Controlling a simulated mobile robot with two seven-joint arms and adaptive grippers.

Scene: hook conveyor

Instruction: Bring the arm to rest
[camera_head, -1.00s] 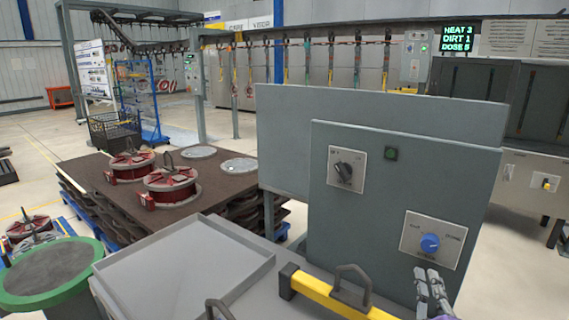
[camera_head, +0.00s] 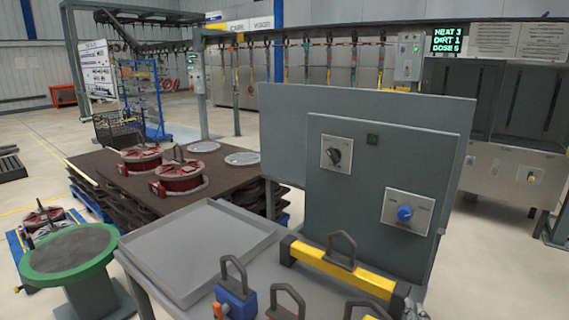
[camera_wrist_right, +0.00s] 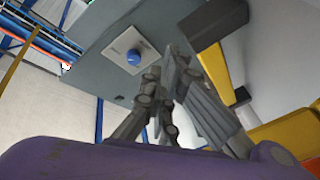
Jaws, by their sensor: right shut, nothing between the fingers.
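My right gripper (camera_head: 404,298) shows only in part at the lower right of the head view, by the right end of the yellow bar and below the grey control panel (camera_head: 340,207). In the right wrist view the gripper (camera_wrist_right: 178,62) has its fingers closed together and empty. There the panel's blue knob (camera_wrist_right: 134,57) appears behind and left of the fingertips, apart from them. In the head view the blue knob (camera_head: 404,213) sits on a white plate, with a black rotary switch (camera_head: 334,157) higher up. My left gripper is not in view.
A yellow bar with a handle (camera_head: 330,265) lies before the panel. A blue handled block (camera_head: 236,301) and other handled pieces stand nearby. An empty grey tray (camera_head: 143,264) is at left. Red round parts (camera_head: 178,177) sit on a brown pallet table (camera_head: 115,200).

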